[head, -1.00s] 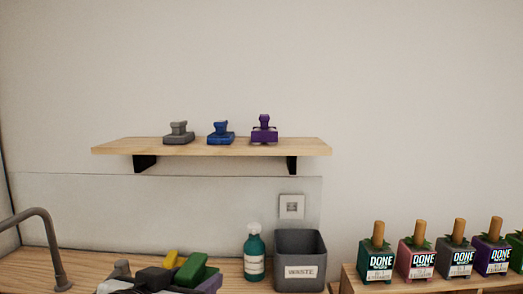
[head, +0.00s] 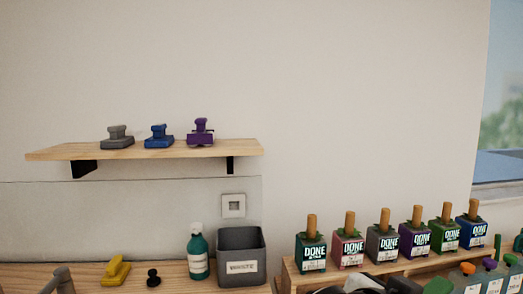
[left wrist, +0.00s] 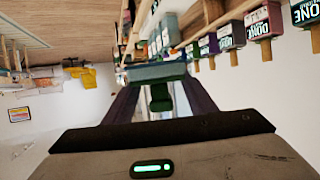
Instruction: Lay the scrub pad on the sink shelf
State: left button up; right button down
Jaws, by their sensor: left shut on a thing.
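My left gripper (left wrist: 158,100) is shut on a green scrub pad (left wrist: 160,94), which sits between its two dark fingers in the left wrist view. In the head view only a bit of the green pad (head: 437,286) shows at the bottom edge, beside dark parts of my left gripper. A wooden wall shelf (head: 70,152) hangs above the counter. My right gripper is out of view.
A yellow handled thing (head: 116,271), a small black knob (head: 153,277), a teal bottle (head: 198,253) and a grey waste bin (head: 242,257) stand on the counter. Several square bottles with wooden stoppers line the stand (head: 300,272) at right. More capped bottles (head: 490,278) stand in front.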

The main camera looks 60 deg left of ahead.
aim_at(71, 149)
jog(key=z, duration=0.15)
jog(key=k, duration=0.85)
jog(key=u, duration=1.45)
